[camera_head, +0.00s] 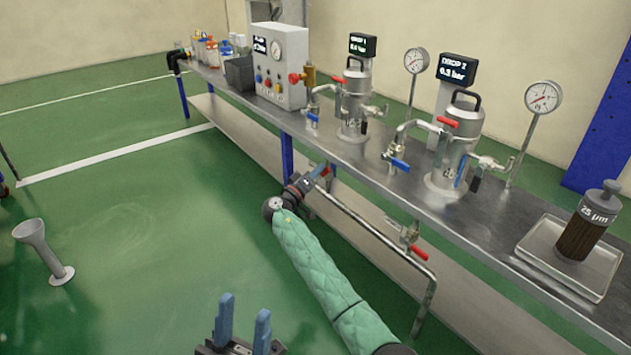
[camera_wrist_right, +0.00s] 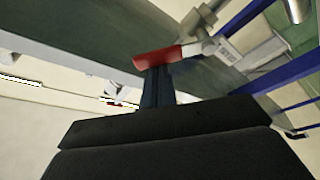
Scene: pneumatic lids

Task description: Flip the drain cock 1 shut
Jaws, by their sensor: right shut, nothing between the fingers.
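Drain cock 1 has a red lever (camera_wrist_right: 157,59) on a metallic valve body (camera_wrist_right: 201,35), seen at the top of the right wrist view. In the head view a bit of its red lever (camera_head: 331,170) shows below the bench's front edge, under the drop 1 unit (camera_head: 353,100). My right gripper (camera_head: 319,172) is shut and empty; its blue fingertips (camera_wrist_right: 158,78) are at the lever, and I cannot tell whether they touch it. My left gripper (camera_head: 244,318) is open and empty at the bottom of the head view, away from the bench.
A second red-handled cock (camera_head: 418,252) hangs on the pipe farther right. The metal bench (camera_head: 375,190) carries the drop 2 unit (camera_head: 456,145), gauges, a control box (camera_head: 280,65) and a tray (camera_head: 545,262) with a filter. Blue legs stand below. The green floor at left is mostly clear.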

